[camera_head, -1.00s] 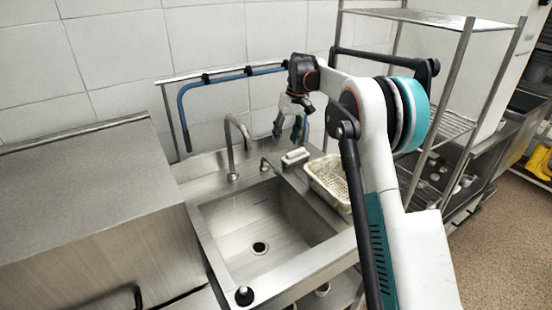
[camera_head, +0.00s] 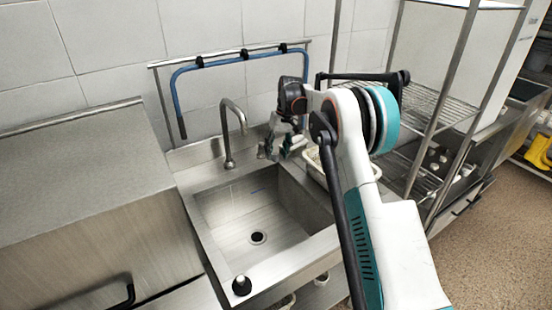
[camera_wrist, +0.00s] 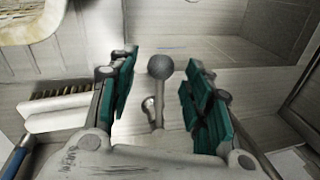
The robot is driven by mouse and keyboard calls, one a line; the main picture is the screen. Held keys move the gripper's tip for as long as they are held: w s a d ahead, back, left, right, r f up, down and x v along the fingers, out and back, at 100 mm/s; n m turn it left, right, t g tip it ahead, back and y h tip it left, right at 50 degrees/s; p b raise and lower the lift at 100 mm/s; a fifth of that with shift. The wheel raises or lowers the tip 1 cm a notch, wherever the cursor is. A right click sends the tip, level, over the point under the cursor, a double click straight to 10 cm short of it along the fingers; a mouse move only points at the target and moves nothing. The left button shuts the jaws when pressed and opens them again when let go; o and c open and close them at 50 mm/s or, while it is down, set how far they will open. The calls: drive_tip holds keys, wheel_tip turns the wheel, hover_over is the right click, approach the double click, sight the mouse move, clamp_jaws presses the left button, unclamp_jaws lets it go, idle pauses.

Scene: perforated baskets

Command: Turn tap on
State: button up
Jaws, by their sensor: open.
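The tap's curved metal spout (camera_head: 227,135) stands at the back edge of the steel sink (camera_head: 205,205). In the wrist view, a grey lever with a ball-shaped knob (camera_wrist: 159,67) shows between my gripper's two teal-padded fingers. My gripper (camera_wrist: 160,85) is open, with visible gaps on both sides of the knob and no clear contact. In the head view, my gripper (camera_head: 281,145) is low behind the sink, right of the spout. There it mostly hides the lever.
A perforated basket (camera_head: 318,172) stands right of the sink, partly behind my arm. A brush (camera_wrist: 62,108) lies beside my gripper in the wrist view. A blue hose (camera_head: 215,62) hangs on the wall rail. A wire shelf rack (camera_head: 437,103) stands at right.

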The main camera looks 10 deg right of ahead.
drive_tip(key=shift+a+f, duration=0.2)
drive_tip(key=shift+f, duration=0.7)
clamp_jaws()
drive_tip(key=shift+d, duration=0.1)
drive_tip(key=shift+w+d+n+g+h+p, duration=0.1)
drive_tip(key=shift+w+d+n+g+p, duration=0.1)
drive_tip(key=shift+w+d+n+p, duration=0.75)
drive_tip(key=shift+w+d+n+g+h+p, duration=0.1)
drive_tip(key=shift+w+d+n+g+p, duration=0.2)
drive_tip(key=shift+d+n, duration=0.75)
drive_tip(key=shift+w+d+n+g+h+p, duration=0.1)
drive_tip(key=shift+w+d+n+p, duration=0.5)
drive_tip(key=shift+n, duration=0.9)
drive_tip(key=shift+w, duration=0.1)
